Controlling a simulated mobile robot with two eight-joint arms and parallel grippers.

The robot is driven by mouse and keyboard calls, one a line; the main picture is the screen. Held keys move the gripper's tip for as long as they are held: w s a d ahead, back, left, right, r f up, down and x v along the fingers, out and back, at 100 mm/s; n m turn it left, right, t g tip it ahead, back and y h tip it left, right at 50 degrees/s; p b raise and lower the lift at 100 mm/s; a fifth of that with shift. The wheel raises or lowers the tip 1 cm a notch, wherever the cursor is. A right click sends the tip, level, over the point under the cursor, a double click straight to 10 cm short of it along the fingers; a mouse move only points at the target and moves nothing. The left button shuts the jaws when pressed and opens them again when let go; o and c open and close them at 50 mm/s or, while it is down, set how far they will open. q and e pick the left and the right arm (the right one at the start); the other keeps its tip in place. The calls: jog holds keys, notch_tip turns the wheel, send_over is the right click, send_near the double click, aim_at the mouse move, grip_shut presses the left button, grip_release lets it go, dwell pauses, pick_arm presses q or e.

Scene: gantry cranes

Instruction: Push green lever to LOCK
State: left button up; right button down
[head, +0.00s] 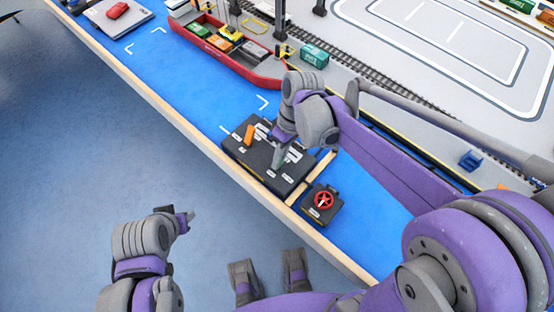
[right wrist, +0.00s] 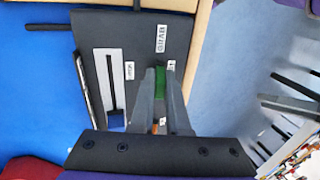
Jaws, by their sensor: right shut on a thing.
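A black control panel (head: 262,171) stands on the blue table near its front edge. It has slots, white labels and an orange lever (head: 249,134). In the right wrist view, the green lever (right wrist: 161,87) sits between the two fingers of my right gripper (right wrist: 161,72), which is shut on it. A blue lever (right wrist: 116,121) stands in a pale slot plate beside it. The labels are too small to read surely. In the head view my right gripper (head: 279,155) is over the panel and hides the green lever. My left gripper (head: 190,214) hangs over the floor, away from the table; its finger gap is unclear.
A small black box with a red wheel (head: 324,200) stands right of the panel. A red ship (head: 228,49) with containers lies behind on the blue surface. A wooden edge (head: 176,118) borders the table; the blue area left of the panel is clear.

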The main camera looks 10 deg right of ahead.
jog(key=shift+w+d+f+g+y+b, duration=0.15)
jog(key=shift+w+d+g+y+b, duration=0.1)
jog(key=shift+g+y+b, duration=0.4)
jog(key=shift+s, duration=0.1)
jog(key=c, duration=0.9)
grip_release()
jog(key=p+v, duration=0.1)
jog(key=v, duration=1)
jog(key=shift+d+p, duration=0.15)
jog(key=shift+p, duration=0.15)
jog(key=shift+f, duration=0.1)
